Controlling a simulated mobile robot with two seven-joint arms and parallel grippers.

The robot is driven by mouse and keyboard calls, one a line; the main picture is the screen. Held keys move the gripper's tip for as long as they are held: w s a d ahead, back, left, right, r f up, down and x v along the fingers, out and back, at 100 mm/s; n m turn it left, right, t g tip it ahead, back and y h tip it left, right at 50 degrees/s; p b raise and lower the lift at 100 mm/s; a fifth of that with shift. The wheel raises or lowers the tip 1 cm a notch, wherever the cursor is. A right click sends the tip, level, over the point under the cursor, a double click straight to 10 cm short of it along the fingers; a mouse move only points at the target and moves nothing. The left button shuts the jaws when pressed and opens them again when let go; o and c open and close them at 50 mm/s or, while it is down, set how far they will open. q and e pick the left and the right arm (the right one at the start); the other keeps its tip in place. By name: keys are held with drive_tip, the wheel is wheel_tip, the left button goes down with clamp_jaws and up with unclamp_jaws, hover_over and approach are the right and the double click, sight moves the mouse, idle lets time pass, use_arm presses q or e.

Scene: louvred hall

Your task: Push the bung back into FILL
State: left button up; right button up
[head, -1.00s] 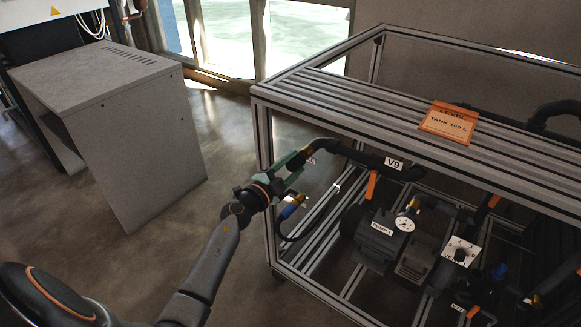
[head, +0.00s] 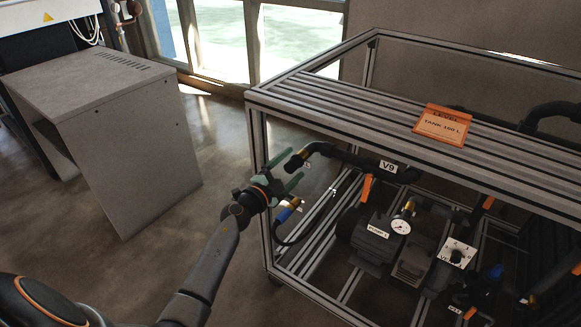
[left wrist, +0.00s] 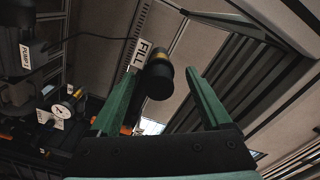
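The FILL pipe end shows in the left wrist view with its white FILL label (left wrist: 142,54) and a brass collar (left wrist: 164,56). A black round end piece, which looks like the bung (left wrist: 158,83), sits at the collar and faces my gripper. How deep it sits I cannot tell. In the head view the dark pipe end (head: 294,162) points down and left at the frame's near corner. My left gripper (head: 291,168) is open. Its green fingers spread to either side of the bung in the left wrist view, with a gap on each side. My right gripper is not in view.
The metal frame (head: 258,150) stands close behind the gripper. A hose with a blue fitting (head: 284,213) hangs just below it. The V9 pipe (head: 365,162), pump (head: 376,232) and gauge (head: 401,226) lie to the right. The floor towards the grey cabinet (head: 115,140) is free.

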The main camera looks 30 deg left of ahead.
sight(289, 169)
use_arm(q)
drive_tip(key=shift+s, duration=0.15)
drive_tip(key=shift+s+p, duration=0.3)
drive_tip(key=s, duration=0.2)
drive_tip(key=s+p, duration=0.2)
drive_tip(key=s, duration=0.1)
drive_tip(key=shift+s+a, duration=0.25)
drive_tip(key=shift+s, duration=0.35)
drive_tip(key=s+a, duration=0.1)
drive_tip(key=s, duration=1.1)
drive_tip(key=shift+s+p, duration=0.25)
drive_tip(key=shift+p, duration=0.05)
